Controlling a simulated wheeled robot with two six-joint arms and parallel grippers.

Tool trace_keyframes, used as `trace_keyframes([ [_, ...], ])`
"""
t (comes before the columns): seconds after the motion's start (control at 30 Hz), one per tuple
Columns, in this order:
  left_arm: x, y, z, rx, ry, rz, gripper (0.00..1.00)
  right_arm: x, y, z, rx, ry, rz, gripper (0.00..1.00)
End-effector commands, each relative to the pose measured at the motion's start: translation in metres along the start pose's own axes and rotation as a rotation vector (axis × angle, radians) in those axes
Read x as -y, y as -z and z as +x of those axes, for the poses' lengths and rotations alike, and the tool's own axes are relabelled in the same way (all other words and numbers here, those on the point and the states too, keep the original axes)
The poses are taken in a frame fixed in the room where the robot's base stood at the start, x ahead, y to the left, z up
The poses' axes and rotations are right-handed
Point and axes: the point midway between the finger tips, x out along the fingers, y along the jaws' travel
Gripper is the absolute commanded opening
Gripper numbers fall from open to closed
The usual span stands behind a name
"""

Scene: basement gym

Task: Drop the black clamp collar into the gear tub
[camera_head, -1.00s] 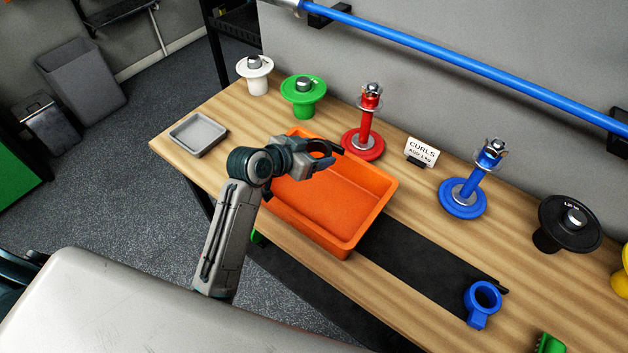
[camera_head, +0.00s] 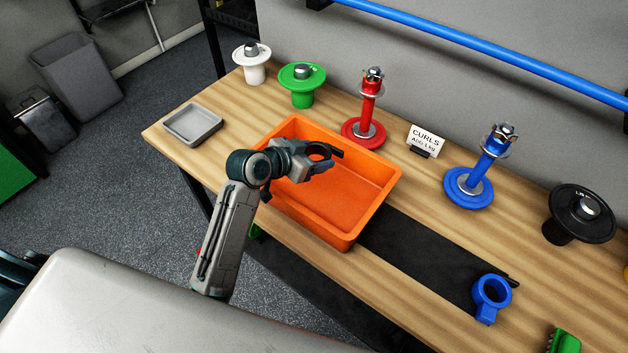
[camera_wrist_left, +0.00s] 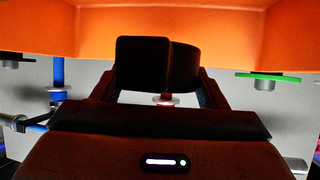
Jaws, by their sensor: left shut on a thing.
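The black clamp collar (camera_head: 331,153) is held in my left gripper (camera_head: 318,158), above the orange gear tub (camera_head: 380,205). The left gripper is shut on the collar. In the left wrist view the collar (camera_wrist_left: 155,63) is a dark shape between the fingers, with the orange tub (camera_wrist_left: 230,30) filling the top of the picture. The visible floor of the tub looks empty; the arm and gripper hide its left part. My right gripper is not in view.
A grey tray (camera_head: 193,124) lies left of the tub. Behind stand white (camera_head: 252,65) and green (camera_head: 302,82) plates, a red post (camera_head: 368,105) and a sign (camera_head: 426,141).

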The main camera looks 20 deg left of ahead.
Motion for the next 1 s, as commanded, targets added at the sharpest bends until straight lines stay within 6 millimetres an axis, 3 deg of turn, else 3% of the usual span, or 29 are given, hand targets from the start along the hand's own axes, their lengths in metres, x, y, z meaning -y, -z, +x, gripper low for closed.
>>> trace_keyframes([
  [0.07, 0.0, 0.001, -0.001, -0.001, 0.0, 0.0, 0.38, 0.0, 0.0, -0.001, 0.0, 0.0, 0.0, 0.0],
  [0.1, 0.0, 0.001, -0.001, -0.001, 0.0, 0.0, 0.7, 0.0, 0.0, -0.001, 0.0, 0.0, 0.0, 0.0],
  [0.2, 0.0, 0.001, -0.001, -0.001, 0.0, 0.0, 0.9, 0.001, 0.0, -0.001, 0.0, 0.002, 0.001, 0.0],
  [0.23, 0.0, 0.001, -0.001, -0.001, 0.0, 0.0, 0.92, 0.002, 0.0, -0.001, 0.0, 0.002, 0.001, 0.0],
  [0.63, 0.001, -0.001, -0.009, 0.001, 0.001, 0.002, 0.92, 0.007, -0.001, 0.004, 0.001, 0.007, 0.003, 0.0],
  [1.0, 0.001, -0.002, -0.076, 0.001, 0.003, 0.006, 0.92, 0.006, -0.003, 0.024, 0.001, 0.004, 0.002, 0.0],
])
